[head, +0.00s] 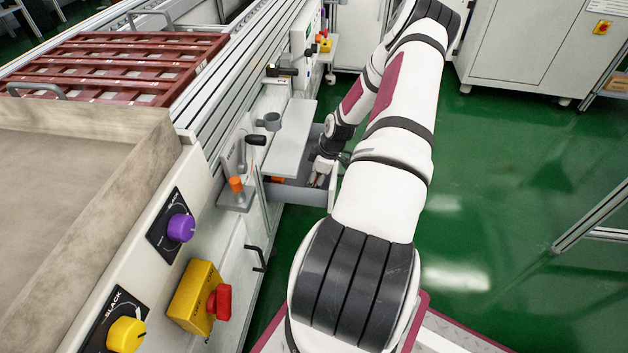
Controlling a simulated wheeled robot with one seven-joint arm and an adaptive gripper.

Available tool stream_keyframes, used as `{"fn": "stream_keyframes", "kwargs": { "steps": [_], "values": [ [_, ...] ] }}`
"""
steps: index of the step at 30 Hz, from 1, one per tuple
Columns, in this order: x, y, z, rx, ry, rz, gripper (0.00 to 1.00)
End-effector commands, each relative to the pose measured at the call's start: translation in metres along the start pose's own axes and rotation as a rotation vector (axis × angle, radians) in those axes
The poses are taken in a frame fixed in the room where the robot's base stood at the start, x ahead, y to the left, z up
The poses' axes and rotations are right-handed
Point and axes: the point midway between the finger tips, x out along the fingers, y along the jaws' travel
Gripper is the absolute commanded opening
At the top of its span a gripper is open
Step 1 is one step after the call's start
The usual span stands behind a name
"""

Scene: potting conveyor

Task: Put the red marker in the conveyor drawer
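The open conveyor drawer (298,194) juts out from the side of the conveyor, in the middle of the head view. Its grey front wall shows, but part of its inside is hidden by a light shelf plate and my arm. My gripper (317,181) points down at the drawer, close to its front right end. It is small here and partly covered by my own arm, so its opening is unclear. I cannot make out the red marker, in the fingers or in the drawer.
The light shelf plate (290,140) overhangs the drawer. A small grey bracket with an orange knob (236,184) is left of it. A yellow box with a red button (222,301) and a purple knob (181,228) are nearer. Green floor (490,190) is clear at right.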

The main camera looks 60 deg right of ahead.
Motion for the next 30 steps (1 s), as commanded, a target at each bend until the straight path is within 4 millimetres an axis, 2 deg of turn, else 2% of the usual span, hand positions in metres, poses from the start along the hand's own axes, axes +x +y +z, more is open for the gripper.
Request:
{"fn": "stream_keyframes", "kwargs": {
  "steps": [5,12,18,24,30],
  "values": [
    [-0.026,0.001,-0.001,0.0,0.0,0.004,0.44],
    [-0.077,0.001,-0.001,0.002,0.0,0.003,0.44],
    [-0.108,0.001,-0.001,0.001,0.0,0.002,0.44],
    [-0.121,0.0,-0.001,0.0,0.001,0.001,0.44],
    [-0.122,0.0,-0.001,0.0,0.0,0.0,0.44]
  ]
}}
